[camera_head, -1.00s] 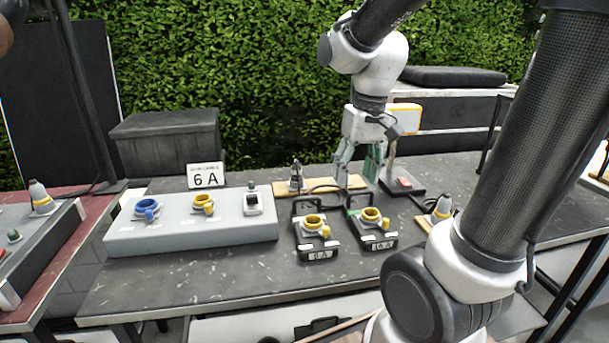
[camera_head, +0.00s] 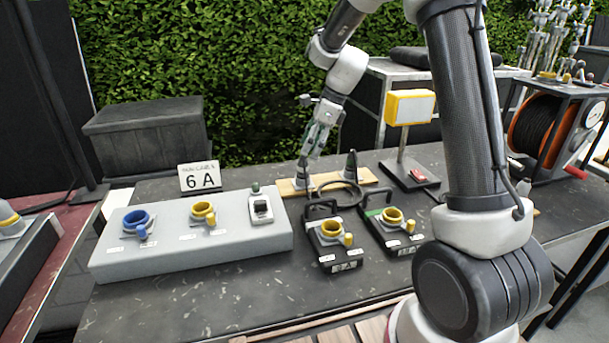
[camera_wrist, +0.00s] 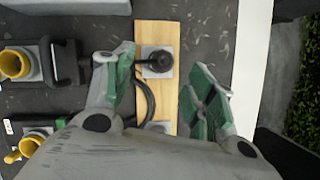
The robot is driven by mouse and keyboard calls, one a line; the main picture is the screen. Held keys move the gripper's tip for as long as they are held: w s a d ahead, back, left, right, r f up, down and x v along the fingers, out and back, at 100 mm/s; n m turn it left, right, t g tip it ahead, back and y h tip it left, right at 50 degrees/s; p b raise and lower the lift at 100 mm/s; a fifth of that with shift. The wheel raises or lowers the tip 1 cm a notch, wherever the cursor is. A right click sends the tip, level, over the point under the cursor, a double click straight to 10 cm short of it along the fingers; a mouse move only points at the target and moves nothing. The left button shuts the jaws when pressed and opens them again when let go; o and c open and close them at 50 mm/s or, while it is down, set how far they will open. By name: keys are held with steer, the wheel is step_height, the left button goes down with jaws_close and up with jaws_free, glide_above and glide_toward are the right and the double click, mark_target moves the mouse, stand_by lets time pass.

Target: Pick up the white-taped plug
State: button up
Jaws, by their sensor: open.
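A wooden board (camera_head: 328,180) on the dark table holds two dark plugs, each on a pale square base. The left plug (camera_head: 302,181) stands directly below my gripper (camera_head: 308,152). The right plug (camera_head: 351,164) stands near the other end, with a black cable between them. In the wrist view the left plug (camera_wrist: 158,63) shows near the fingertips of my gripper (camera_wrist: 163,76), whose green-padded fingers are spread on both sides with nothing held. My wrist hides most of the other plug there. I cannot make out white tape on either plug.
Two black handled boxes with yellow sockets (camera_head: 331,229) (camera_head: 393,215) stand in front of the board. A grey panel (camera_head: 190,240) with blue and yellow sockets is left, with a "6 A" sign (camera_head: 200,177) behind. A yellow-framed box on a stand (camera_head: 409,107) is right.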

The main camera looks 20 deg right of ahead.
mark_target(303, 164)
steer(key=x, duration=0.7)
steer(key=shift+w+d+f, duration=0.15)
steer(key=c, duration=1.2)
